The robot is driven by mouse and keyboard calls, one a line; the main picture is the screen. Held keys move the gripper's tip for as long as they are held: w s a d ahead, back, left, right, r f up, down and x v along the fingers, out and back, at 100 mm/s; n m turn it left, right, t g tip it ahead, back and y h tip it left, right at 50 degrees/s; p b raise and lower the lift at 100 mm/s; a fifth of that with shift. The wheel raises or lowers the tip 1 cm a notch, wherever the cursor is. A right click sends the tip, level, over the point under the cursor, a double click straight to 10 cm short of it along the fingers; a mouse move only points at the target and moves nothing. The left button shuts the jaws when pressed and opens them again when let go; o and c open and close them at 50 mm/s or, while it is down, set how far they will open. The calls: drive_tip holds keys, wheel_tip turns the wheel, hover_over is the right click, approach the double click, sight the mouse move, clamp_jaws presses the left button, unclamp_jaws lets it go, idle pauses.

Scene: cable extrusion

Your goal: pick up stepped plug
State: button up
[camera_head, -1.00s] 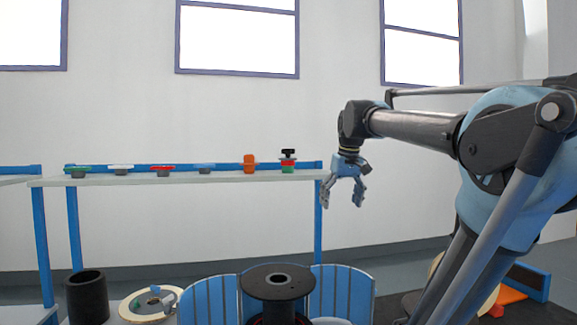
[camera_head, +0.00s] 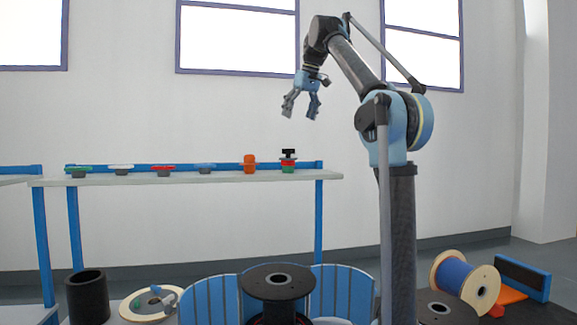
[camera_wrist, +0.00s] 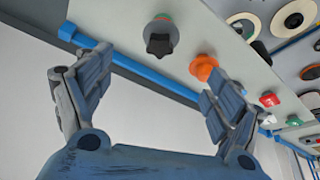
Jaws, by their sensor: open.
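My gripper (camera_head: 301,108) is open and empty, high above the right end of a pale shelf, fingers pointing down. In the wrist view its two fingers (camera_wrist: 155,78) are spread apart. The shelf holds a row of small parts. An orange stepped part (camera_head: 249,164) stands near the right end; it also shows in the wrist view (camera_wrist: 203,67). At its right is a stack with a black top, red middle and green base (camera_head: 288,161); its black knob (camera_wrist: 159,44) shows in the wrist view. I cannot tell for certain which is the stepped plug.
Flat plugs, green (camera_head: 78,170), white (camera_head: 121,168), red (camera_head: 163,169) and grey-blue (camera_head: 205,168), sit further left on the shelf (camera_head: 140,178). A blue rail runs behind it. Spools (camera_head: 277,282) and a black cylinder (camera_head: 87,297) stand in front. Air around my gripper is clear.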

sight(288, 154)
drive_tip(key=x, duration=1.2)
drive_tip(key=shift+w+a, duration=0.1)
drive_tip(key=shift+x, duration=2.6)
drive_tip(key=shift+w+a+r, duration=0.1)
drive_tip(key=shift+w, duration=0.05)
drive_tip(key=shift+c, duration=0.3)
drive_tip(key=c, duration=1.1)
